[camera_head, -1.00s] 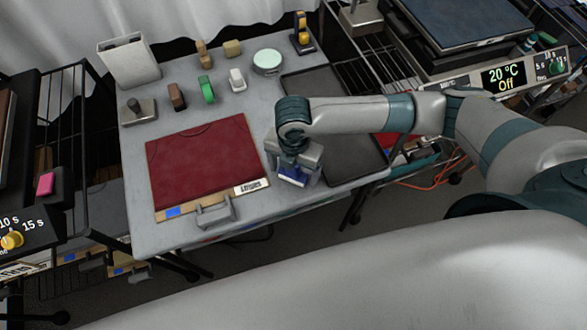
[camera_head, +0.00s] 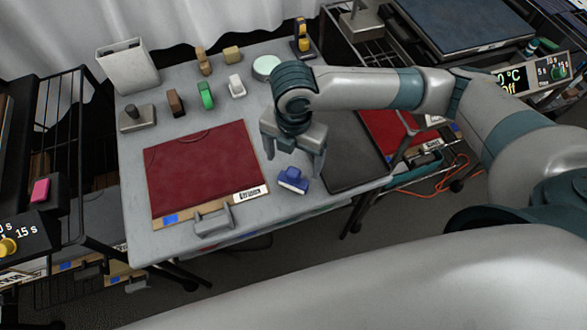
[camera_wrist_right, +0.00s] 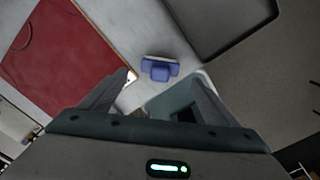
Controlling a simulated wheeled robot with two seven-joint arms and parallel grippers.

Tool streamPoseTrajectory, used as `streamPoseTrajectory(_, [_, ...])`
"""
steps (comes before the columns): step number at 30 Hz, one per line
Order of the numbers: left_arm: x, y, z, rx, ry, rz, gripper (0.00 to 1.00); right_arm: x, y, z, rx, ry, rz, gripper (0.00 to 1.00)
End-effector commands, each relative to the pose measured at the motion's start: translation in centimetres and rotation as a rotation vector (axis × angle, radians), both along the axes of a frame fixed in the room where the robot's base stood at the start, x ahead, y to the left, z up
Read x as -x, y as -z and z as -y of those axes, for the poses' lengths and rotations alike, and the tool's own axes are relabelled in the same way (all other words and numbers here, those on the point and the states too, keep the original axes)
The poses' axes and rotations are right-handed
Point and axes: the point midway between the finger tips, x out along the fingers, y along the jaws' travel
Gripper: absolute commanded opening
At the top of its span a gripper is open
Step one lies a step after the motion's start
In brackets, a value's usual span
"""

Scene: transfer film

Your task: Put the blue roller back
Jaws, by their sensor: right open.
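The blue roller (camera_head: 293,180) lies on the grey table between the red board and the dark tray. It also shows in the right wrist view (camera_wrist_right: 159,68), just beyond the fingertips. My right gripper (camera_head: 294,165) is open and empty above and behind the roller, with its fingers apart and not touching it. In the right wrist view the two fingers of the right gripper (camera_wrist_right: 166,82) are spread wide with nothing between them. My left gripper is not in view.
A red board (camera_head: 205,165) with a handle lies left of the roller, and a dark tray (camera_head: 352,160) lies right. Several small blocks, including a green one (camera_head: 206,95), stand towards the back. A white bin (camera_head: 127,68) stands at the back left. Bare table (camera_head: 135,205) borders the red board.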

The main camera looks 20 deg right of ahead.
Motion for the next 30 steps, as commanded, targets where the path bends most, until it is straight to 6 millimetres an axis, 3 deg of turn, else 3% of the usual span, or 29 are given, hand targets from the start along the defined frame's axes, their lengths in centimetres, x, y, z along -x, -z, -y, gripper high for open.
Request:
streamPoseTrajectory(9, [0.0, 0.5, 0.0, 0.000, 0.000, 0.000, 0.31, 0.0, -2.8, -0.1, -0.001, -0.001, 0.000, 0.82])
streamPoseTrajectory(30, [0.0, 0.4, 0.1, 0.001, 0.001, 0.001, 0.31, 0.0, -2.9, 0.0, -0.001, -0.001, -0.001, 0.82])
